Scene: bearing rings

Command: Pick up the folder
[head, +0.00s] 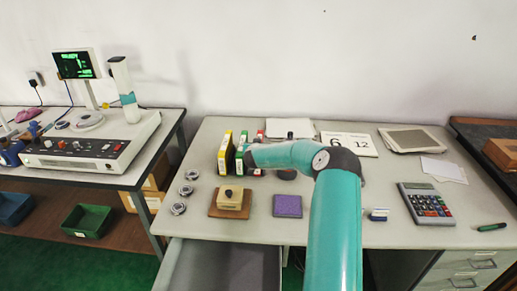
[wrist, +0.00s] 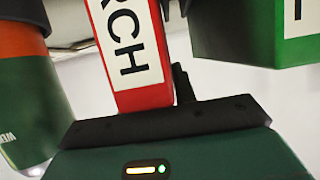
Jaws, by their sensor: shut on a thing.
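A red folder (wrist: 128,50) with a white label reading "RCH" stands in the middle of the wrist view, its near end at my gripper (wrist: 160,112). My gripper is shut on it. In the head view, red parts of it (head: 260,135) show around my arm, which hides most of it and the fingers. A green folder (head: 241,150) and a yellow folder (head: 225,154) stand upright to its left. A green box-like thing with a white label (wrist: 245,40) is at the right of the wrist view.
A wooden block with a knob (head: 230,199), a purple pad (head: 288,206) and several metal rings (head: 185,190) lie in front. A calculator (head: 425,203) and a desk calendar (head: 350,143) are to the right. A green and orange object (wrist: 25,85) fills the wrist view's left.

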